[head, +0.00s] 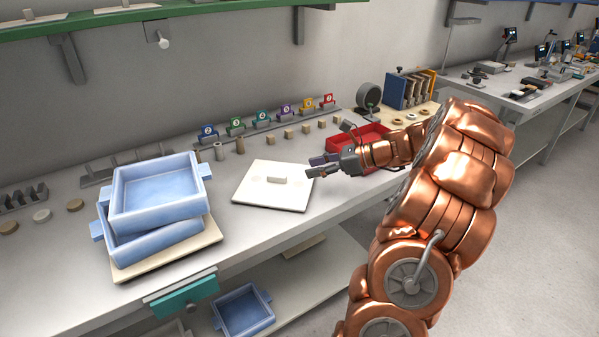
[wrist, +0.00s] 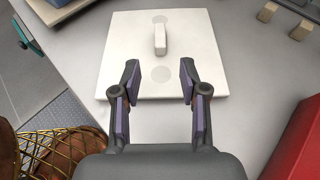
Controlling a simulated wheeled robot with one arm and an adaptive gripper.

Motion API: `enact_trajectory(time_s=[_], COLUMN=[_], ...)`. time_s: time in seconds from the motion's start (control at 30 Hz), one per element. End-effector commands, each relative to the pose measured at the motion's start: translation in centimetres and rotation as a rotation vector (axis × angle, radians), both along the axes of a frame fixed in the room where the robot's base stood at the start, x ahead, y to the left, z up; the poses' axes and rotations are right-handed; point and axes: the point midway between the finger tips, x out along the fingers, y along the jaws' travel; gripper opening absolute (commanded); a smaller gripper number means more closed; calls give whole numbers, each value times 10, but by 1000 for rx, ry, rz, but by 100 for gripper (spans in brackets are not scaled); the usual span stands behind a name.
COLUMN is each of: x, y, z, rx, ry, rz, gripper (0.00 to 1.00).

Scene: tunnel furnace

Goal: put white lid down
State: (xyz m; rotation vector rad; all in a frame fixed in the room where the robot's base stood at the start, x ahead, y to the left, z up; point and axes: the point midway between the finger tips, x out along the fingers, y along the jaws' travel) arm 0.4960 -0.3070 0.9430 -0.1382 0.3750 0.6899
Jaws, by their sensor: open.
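The white lid (head: 257,193) is a flat square plate with a small raised bar handle (head: 277,179). It lies flat on the grey bench in the head view. In the wrist view the lid (wrist: 199,60) shows ahead of my gripper, its handle (wrist: 160,39) upright beyond the fingertips. My gripper (head: 318,170) is just right of the lid in the head view. In the wrist view my gripper (wrist: 160,82) is open and empty, its fingertips over the lid's near part and apart from the handle.
Two stacked blue trays (head: 158,186) stand on a beige board (head: 168,258) left of the lid. A red bin (head: 365,137) is behind my gripper. Numbered holders (head: 263,118) and small blocks line the bench's back. Another blue tray (head: 243,310) is on the lower shelf. Bare bench lies in front of the lid.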

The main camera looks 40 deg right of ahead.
Motion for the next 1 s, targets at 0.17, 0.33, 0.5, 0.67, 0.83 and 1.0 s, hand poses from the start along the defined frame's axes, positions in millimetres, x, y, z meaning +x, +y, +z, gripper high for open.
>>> enact_trajectory(time_s=[0.17, 0.33, 0.5, 0.67, 0.83, 1.0], x=[-12, -16, -14, -10, -25, -59], y=[-11, -13, -1, 63, 154, 229], z=[6, 8, 10, 16, 18, 14], rx=[-1, 0, -18, -122, -296, -472], ry=[0, 1, 2, -4, -27, -68], rz=[-2, 0, 31, 199, 475, 754], gripper=[43, 43, 43, 43, 43, 43])
